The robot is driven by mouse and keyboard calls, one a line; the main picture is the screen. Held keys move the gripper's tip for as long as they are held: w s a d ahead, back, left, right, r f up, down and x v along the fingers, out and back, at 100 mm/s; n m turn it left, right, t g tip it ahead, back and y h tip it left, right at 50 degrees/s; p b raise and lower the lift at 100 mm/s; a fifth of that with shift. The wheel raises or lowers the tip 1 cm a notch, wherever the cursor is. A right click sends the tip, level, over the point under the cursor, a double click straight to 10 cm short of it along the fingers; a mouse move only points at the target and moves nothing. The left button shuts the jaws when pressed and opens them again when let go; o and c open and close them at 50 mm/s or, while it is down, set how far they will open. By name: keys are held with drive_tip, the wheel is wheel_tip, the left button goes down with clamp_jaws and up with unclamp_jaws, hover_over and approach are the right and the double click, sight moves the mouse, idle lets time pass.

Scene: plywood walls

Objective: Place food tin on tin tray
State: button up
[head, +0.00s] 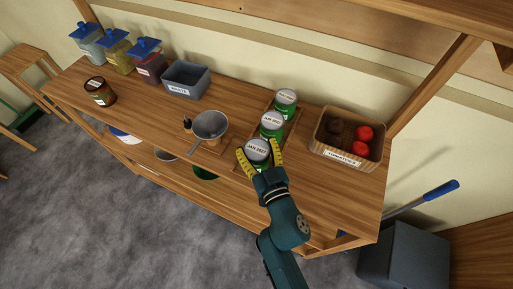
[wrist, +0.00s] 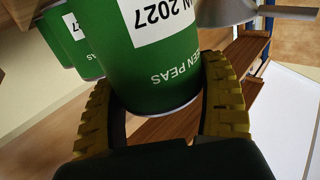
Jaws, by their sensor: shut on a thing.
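The wooden tin tray (head: 261,112) lies under this row. Whether the held tin touches the tray is hard to tell, though the wrist view shows its bottom edge clear of nearby wood.
A tomato basket (head: 341,153) stands right of the tins. A grey bin (head: 185,80), a brown jar (head: 100,91) and several blue-lidded containers (head: 117,50) stand further left.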

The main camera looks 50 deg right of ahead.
drive_tip(key=o, duration=1.2)
drive_tip(key=shift+f, duration=0.1)
drive_tip(key=shift+s+a, duration=0.1)
drive_tip(key=shift+s, duration=0.05)
drive_tip(key=b+v, duration=0.2)
drive_tip(key=v, duration=0.9)
drive_tip(key=shift+s+a+r+b, duration=0.2)
drive_tip(key=shift+s+b, duration=0.1)
drive_tip(key=shift+b, duration=0.1)
